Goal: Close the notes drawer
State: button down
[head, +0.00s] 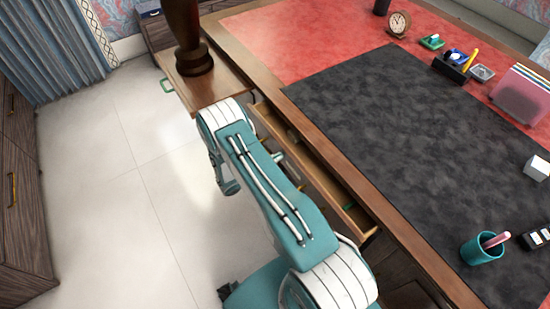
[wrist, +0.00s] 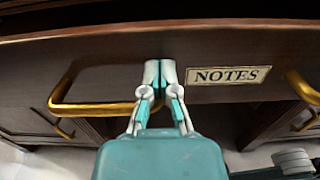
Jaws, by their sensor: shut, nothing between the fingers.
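The notes drawer front (wrist: 110,58) fills the upper wrist view, dark wood with a NOTES label (wrist: 229,75) and a brass bar handle (wrist: 90,108) left of the label. My gripper (wrist: 160,72) is shut and empty. Its fingertips are at the drawer front, between the label and the handle's right end; I cannot tell if they touch. In the head view an open drawer (head: 318,172) with a pale wood interior sticks out along the desk's left edge. My arm covers part of it, and the fingertips are not clear there.
A second brass handle (wrist: 304,88) lies right of the label. Cabinets (head: 22,190) stand far left. The pale floor (head: 110,200) between is clear.

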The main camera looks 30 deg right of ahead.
jog(key=shift+d, duration=0.1)
send_over(305, 150)
jog(key=shift+s, duration=0.15)
jog(key=shift+r, duration=0.1)
dwell(0.3)
